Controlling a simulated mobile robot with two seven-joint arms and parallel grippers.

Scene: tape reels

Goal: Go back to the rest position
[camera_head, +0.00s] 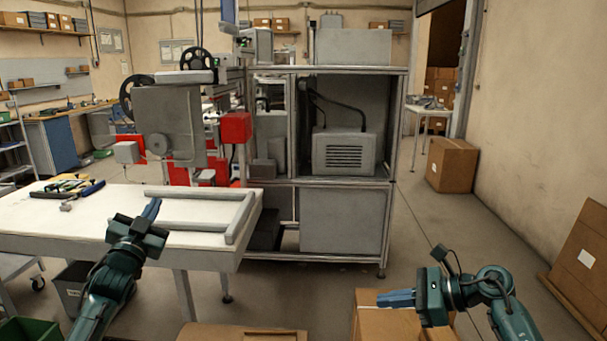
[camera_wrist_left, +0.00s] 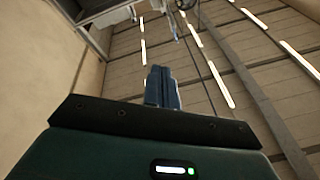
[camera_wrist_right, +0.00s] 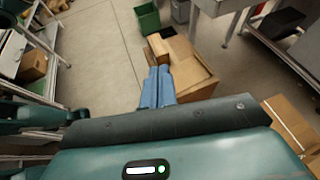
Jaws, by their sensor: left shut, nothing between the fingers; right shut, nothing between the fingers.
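My left gripper (camera_head: 151,209) is raised in front of the white table in the head view, its blue fingers pointing up. The fingers are together and empty, and in the left wrist view (camera_wrist_left: 162,86) they point toward the ceiling. My right gripper (camera_head: 396,299) is at the lower right of the head view, its blue fingers pointing left. In the right wrist view the fingers (camera_wrist_right: 158,86) are together and empty, with a cardboard box behind them.
The white table (camera_head: 60,222) holds tools (camera_head: 70,186) and a grey frame (camera_head: 190,195). A cardboard box (camera_head: 375,325) stands behind and below my right gripper. A grey machine cabinet (camera_head: 345,220) stands ahead. Another box (camera_head: 452,165) stands by the right wall. Open floor (camera_head: 430,220) lies between.

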